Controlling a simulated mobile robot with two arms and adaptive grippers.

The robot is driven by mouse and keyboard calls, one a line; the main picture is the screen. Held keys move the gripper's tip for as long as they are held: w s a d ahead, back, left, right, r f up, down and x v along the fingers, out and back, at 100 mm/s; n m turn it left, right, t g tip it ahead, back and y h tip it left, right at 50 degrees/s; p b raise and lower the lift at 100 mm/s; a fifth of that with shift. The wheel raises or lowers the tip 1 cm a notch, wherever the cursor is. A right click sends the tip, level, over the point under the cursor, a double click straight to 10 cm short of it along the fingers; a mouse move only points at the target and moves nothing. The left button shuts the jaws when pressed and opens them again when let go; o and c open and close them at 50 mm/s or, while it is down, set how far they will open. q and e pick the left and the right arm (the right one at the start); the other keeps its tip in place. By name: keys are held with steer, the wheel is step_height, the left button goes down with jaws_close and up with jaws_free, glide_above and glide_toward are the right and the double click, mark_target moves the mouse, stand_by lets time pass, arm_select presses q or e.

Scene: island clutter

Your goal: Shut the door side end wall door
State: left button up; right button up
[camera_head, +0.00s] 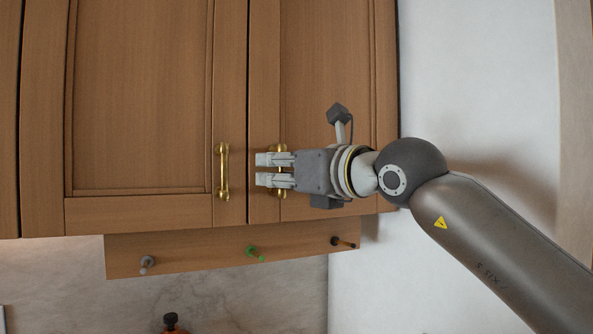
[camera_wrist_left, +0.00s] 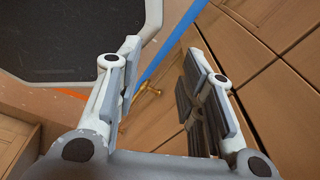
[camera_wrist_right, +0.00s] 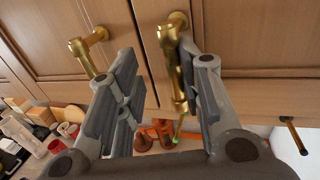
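The right-hand wooden cabinet door (camera_head: 325,60) hangs next to the white side wall. It looks flush with the neighbouring door (camera_head: 140,100), with only a thin seam between them. My right gripper (camera_head: 265,170) is in front of the right door's brass handle (camera_head: 282,149) and hides its middle. In the right wrist view this handle (camera_wrist_right: 172,60) stands between the spread fingers, closer to the right-hand finger. I cannot tell whether it touches. My left gripper (camera_wrist_left: 162,60) is open and empty, seen only in the left wrist view, away from the upper cabinet.
The neighbouring door has its own brass handle (camera_head: 222,170). Below hangs a wooden rail (camera_head: 200,250) with pegs, one green. The white wall (camera_head: 480,90) bounds the right side. Counter clutter (camera_wrist_right: 45,135) lies below. The left wrist view shows wooden fronts (camera_wrist_left: 270,80) and a dark panel (camera_wrist_left: 75,40).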

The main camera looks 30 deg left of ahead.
steer(key=v, duration=1.2)
steer(key=shift+c, duration=0.2)
